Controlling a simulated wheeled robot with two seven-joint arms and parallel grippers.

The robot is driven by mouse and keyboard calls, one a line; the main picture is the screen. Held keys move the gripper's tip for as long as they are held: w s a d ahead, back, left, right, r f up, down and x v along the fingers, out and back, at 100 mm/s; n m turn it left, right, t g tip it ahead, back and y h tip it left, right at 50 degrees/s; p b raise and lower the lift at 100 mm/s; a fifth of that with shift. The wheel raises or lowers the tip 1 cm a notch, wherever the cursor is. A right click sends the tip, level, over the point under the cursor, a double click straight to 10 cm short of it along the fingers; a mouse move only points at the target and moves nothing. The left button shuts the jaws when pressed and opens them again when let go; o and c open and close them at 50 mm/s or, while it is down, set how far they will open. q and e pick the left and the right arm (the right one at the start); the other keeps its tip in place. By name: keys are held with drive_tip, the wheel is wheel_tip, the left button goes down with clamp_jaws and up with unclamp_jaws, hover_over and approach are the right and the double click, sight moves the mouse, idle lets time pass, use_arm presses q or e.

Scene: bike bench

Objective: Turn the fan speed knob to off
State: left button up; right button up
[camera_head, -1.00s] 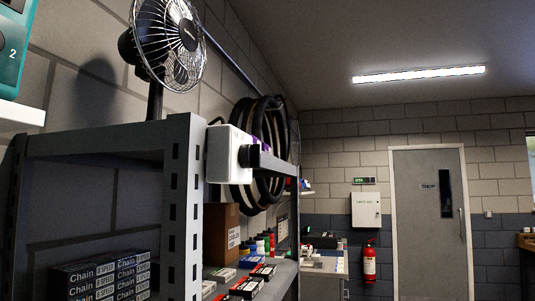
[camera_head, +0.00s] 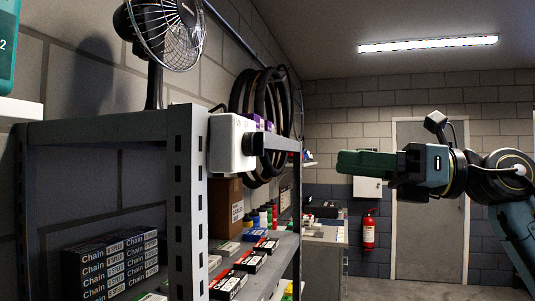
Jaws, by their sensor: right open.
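The fan (camera_head: 165,32) stands on top of the grey metal shelf at the upper left. The knob's setting cannot be read from here. My right gripper (camera_head: 342,163) comes in from the right, pointing left toward the white box. It is empty and apart from the box and knob, with a clear gap between. Its fingers overlap in this side view. My left gripper is not in view.
The grey shelf (camera_head: 187,200) holds chain boxes (camera_head: 110,265) and several small bottles and boxes. Black tyres (camera_head: 262,120) hang on the wall behind the white box. A fire extinguisher (camera_head: 369,230) and a door (camera_head: 430,240) are farther back. The space between gripper and shelf is free.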

sight(255, 144)
drive_tip(key=w+a+r+n+h+p, duration=0.1)
drive_tip(key=a+r+n+p, duration=0.1)
drive_tip(key=a, duration=1.1)
drive_tip(key=shift+r+t+p, duration=0.3)
drive_tip(key=shift+p, duration=0.55)
drive_tip(key=shift+c, duration=0.4)
drive_tip(key=c, duration=0.9)
drive_tip(key=shift+m, duration=0.6)
drive_tip(key=o, duration=1)
